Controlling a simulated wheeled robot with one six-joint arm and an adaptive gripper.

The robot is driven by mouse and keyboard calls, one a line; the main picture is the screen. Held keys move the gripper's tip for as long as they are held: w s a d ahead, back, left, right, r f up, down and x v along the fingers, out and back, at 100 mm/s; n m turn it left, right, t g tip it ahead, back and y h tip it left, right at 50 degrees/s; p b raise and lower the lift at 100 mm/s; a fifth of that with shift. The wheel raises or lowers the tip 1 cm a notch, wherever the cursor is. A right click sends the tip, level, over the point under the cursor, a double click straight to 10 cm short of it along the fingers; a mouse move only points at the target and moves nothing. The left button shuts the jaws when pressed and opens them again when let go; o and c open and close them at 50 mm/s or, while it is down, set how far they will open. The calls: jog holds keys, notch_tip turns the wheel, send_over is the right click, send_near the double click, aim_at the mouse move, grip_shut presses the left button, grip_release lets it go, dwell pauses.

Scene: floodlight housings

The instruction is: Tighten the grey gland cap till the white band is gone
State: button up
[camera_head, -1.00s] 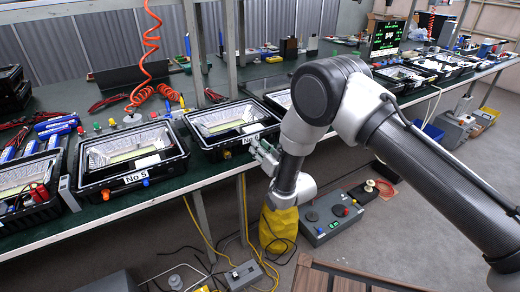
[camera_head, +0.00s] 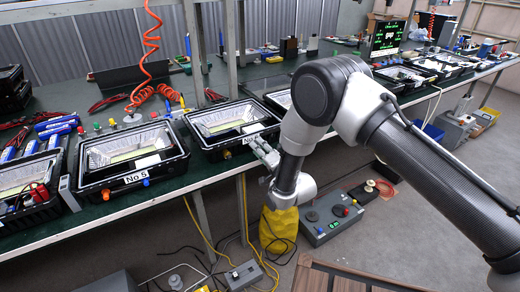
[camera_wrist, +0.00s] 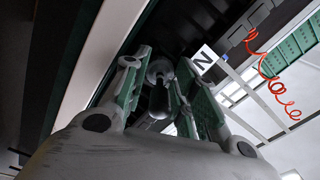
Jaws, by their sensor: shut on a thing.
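My gripper (camera_head: 262,150) is at the front right of an open black floodlight housing (camera_head: 228,124) at the bench edge. In the wrist view, its two green-padded fingers (camera_wrist: 158,78) stand on either side of a small grey rounded piece, which looks like the gland cap (camera_wrist: 158,70). The fingers are shut on it. A darker cylindrical part (camera_wrist: 158,101) shows between the fingers. In the head view the cap is hidden by the gripper. I cannot make out a white band in either view.
A housing labelled No 5 (camera_head: 133,160) stands to the left, with another at the far left (camera_head: 28,188). A grey control box (camera_head: 330,218) and yellow cables lie on the floor below. A red coiled hose (camera_head: 150,50) hangs over the bench.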

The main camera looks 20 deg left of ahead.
jog(key=shift+f+m, duration=0.1)
jog(key=shift+m, duration=0.5)
jog(key=shift+s, duration=0.1)
jog(key=o, duration=0.8)
jog(key=v, duration=1.2)
